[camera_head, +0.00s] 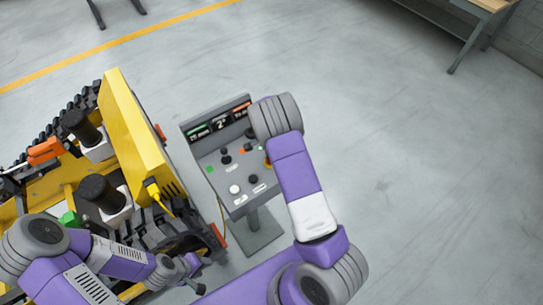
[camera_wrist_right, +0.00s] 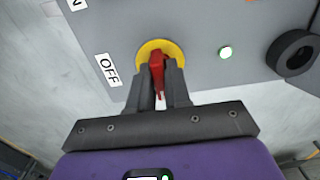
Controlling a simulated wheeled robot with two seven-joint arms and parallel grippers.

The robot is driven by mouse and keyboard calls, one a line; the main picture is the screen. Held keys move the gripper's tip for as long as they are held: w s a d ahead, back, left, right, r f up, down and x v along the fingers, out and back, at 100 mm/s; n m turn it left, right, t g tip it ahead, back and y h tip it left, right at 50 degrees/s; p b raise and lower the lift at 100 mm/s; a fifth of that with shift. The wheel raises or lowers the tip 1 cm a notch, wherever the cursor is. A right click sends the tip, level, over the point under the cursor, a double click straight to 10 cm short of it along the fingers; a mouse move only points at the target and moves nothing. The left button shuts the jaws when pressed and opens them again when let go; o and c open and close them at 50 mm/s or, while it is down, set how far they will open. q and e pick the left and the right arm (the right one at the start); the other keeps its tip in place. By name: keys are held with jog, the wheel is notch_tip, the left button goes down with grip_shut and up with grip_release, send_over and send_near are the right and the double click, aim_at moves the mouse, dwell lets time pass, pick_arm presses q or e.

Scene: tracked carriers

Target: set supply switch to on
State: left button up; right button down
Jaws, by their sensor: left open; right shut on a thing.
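The supply switch is a red handle (camera_wrist_right: 156,66) on a round yellow plate (camera_wrist_right: 174,47), on the grey face of the console (camera_head: 228,160). An OFF label (camera_wrist_right: 108,69) is left of it, and a cut-off label ending in N (camera_wrist_right: 76,4) is at the top left corner. My right gripper (camera_wrist_right: 160,80) is shut on the red handle, which runs roughly up and down in the wrist view. I cannot tell which label it points to. In the head view my right wrist hides the switch mostly. My left gripper (camera_head: 194,276) is open and empty, low beside the yellow carrier.
The yellow tracked carrier (camera_head: 133,130) stands left of the console. A bench (camera_head: 470,25) is at the top right. The floor on the right is clear.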

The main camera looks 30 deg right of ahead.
jog(key=c, duration=1.2)
grip_release()
jog(key=shift+o, duration=0.2)
jog(key=shift+r, duration=0.15)
notch_tip(320, 180, up, 7)
jog(key=shift+r, duration=0.2)
